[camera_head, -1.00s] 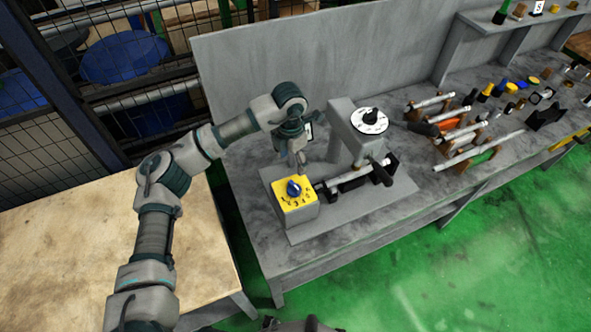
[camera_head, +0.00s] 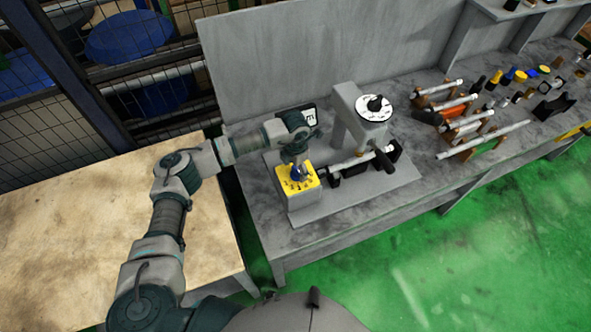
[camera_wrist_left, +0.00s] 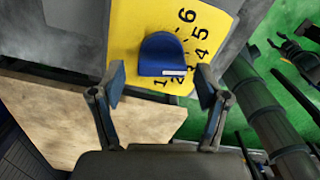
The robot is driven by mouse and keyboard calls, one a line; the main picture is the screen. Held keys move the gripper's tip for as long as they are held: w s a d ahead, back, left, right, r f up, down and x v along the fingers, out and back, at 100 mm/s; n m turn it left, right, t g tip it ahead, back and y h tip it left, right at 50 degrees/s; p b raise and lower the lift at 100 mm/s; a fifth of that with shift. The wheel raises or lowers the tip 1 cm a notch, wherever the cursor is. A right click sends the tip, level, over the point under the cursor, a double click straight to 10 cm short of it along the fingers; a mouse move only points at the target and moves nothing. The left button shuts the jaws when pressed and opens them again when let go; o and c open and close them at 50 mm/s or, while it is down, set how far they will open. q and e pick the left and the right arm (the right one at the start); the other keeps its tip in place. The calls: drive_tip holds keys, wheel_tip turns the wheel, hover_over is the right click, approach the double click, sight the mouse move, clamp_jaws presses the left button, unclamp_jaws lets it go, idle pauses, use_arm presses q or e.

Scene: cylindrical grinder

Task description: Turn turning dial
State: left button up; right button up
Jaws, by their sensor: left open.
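The turning dial is a blue knob with a white mark (camera_wrist_left: 161,55), on a yellow plate numbered in black (camera_wrist_left: 200,22). In the head view the blue knob (camera_head: 297,172) sits on the yellow-topped grey box (camera_head: 303,205) of the grinder, partly hidden by my left gripper. My left gripper (camera_head: 297,162) points down just over the knob. In the left wrist view its two fingers (camera_wrist_left: 160,85) are spread apart, one on each side of the knob's near edge, with nothing held. The white mark lies near the numbers 1 and 2. I cannot tell whether the fingers touch the knob. My right gripper is not in view.
The grinder's grey column carries a white dial with a black knob (camera_head: 375,103). A dark handle (camera_head: 383,160) and a horizontal bar stand right of the box. Racks of rods (camera_head: 470,125) fill the bench's right. A wooden table (camera_head: 110,215) stands left. Green floor lies in front.

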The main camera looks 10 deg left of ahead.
use_arm(q)
drive_tip(key=shift+d+f, duration=0.15)
drive_tip(key=shift+f, duration=0.9)
drive_tip(key=c, duration=1.1)
drive_tip(key=shift+f+m+b, duration=0.1)
drive_tip(key=shift+m+b, duration=1.1)
drive_tip(key=shift+b, duration=0.15)
drive_tip(key=shift+w+m+b, duration=0.1)
drive_tip(key=shift+m+b, duration=0.95)
drive_tip(key=shift+m, duration=0.15)
drive_tip(key=shift+m+b, duration=0.35)
drive_tip(key=shift+m, duration=0.15)
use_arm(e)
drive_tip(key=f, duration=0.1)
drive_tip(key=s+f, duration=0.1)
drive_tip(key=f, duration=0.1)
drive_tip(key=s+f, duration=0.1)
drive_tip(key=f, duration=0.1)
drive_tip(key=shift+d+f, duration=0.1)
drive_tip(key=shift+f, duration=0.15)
use_arm(q)
drive_tip(key=shift+r, duration=0.2)
drive_tip(key=o, duration=1.1)
drive_tip(key=shift+w, duration=0.1)
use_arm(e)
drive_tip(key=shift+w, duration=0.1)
